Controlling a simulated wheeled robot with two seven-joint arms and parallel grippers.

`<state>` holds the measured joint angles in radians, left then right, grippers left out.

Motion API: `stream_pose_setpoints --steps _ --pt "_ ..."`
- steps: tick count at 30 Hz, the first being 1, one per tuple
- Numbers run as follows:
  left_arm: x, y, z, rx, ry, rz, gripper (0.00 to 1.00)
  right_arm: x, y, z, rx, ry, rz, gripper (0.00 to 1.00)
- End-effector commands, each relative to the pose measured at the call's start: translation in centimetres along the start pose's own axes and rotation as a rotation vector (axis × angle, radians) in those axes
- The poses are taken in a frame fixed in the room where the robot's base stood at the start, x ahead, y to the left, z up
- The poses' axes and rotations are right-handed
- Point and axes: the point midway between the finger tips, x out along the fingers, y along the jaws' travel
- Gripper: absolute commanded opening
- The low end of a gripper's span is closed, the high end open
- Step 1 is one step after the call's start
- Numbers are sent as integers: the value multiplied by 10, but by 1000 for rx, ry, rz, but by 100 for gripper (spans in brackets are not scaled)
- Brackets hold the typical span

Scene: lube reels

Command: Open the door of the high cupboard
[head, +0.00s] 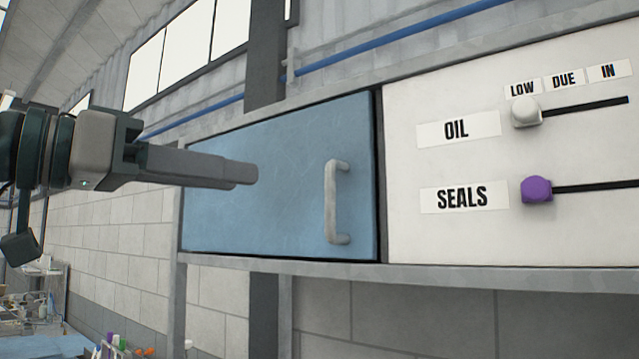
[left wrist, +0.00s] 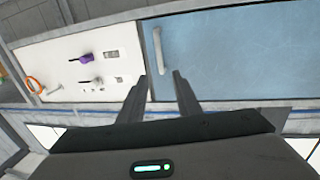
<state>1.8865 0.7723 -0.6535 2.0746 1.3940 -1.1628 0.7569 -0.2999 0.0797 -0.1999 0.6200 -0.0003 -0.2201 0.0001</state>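The blue cupboard door (head: 270,180) is shut flush in its grey frame. Its pale grey upright bar handle (head: 331,205) sits near the door's right edge. My left gripper (head: 248,174) comes in from the left in front of the door, with its fingertips to the left of the handle and apart from it. In the left wrist view, the two fingers of my left gripper (left wrist: 160,76) are spread with a gap, and nothing is between them. The handle (left wrist: 157,50) appears just beyond that gap, with the blue door (left wrist: 235,55) around it. My right gripper is out of view.
A white panel (head: 450,100) right of the door carries OIL and SEALS labels, a white knob (head: 526,111) and a purple knob (head: 537,189) on slots. A grey ledge (head: 450,274) runs below. A cluttered bench (head: 60,345) stands at the lower left.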

Motion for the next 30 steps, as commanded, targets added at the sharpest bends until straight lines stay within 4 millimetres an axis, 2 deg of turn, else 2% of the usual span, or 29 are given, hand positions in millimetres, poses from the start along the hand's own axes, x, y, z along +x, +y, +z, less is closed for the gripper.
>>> stream_pose_setpoints --steps 21,30 --pt "124 1 -3 -1 -2 2 31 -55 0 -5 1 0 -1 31" --pt "148 0 -1 -1 0 0 31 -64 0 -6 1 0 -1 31"
